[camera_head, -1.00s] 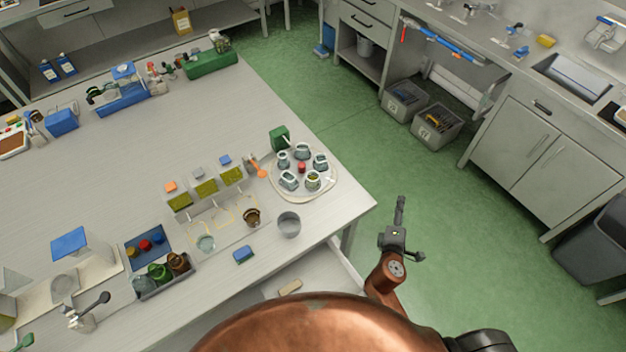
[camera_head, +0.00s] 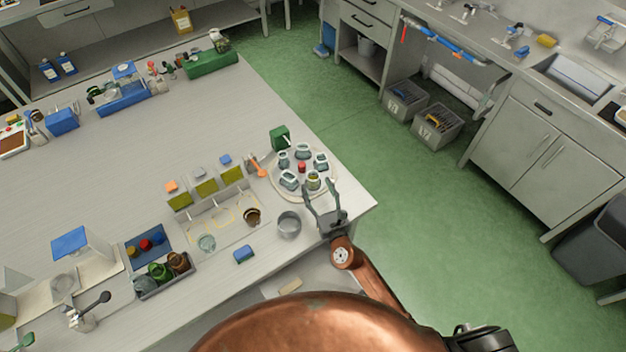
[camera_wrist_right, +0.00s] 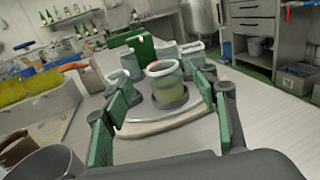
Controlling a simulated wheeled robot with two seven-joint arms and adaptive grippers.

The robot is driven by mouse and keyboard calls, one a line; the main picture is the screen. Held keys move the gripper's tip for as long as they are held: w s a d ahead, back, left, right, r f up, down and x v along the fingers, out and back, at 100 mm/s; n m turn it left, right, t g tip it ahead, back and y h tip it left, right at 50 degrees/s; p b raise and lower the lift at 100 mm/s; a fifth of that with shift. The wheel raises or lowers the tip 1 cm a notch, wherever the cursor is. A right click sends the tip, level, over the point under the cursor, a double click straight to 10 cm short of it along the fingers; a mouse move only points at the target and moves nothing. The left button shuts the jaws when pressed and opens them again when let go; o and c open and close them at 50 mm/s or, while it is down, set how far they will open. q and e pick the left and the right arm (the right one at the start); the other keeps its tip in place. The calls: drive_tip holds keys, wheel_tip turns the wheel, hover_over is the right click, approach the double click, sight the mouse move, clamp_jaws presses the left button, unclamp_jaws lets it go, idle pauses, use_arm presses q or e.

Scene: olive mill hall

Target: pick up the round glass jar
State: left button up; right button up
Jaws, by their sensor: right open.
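A round glass jar (camera_head: 313,181) with yellow-green contents stands upright at the near side of a round pale tray (camera_head: 290,192). It also shows in the right wrist view (camera_wrist_right: 164,86), in the middle between the fingers. My right gripper (camera_head: 321,188) is open at the near right edge of the tray, its fingers pointing toward this jar. In the right wrist view the green-padded fingers (camera_wrist_right: 160,92) are spread on either side of the jar, with gaps and nothing held. My left gripper is not in view.
Several other glass jars (camera_head: 302,150) stand around a red-topped item (camera_head: 301,167) on the tray. A green box (camera_head: 279,137) stands behind it. A grey metal cup (camera_head: 289,224) stands left of my right gripper. The table edge is close on the right.

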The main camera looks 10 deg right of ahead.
sight(315, 181)
drive_tip(key=w, duration=0.5)
drive_tip(key=shift+a, duration=0.2)
drive_tip(key=shift+c, duration=0.3)
drive_tip(key=c, duration=1.2)
drive_tip(key=shift+c, duration=0.2)
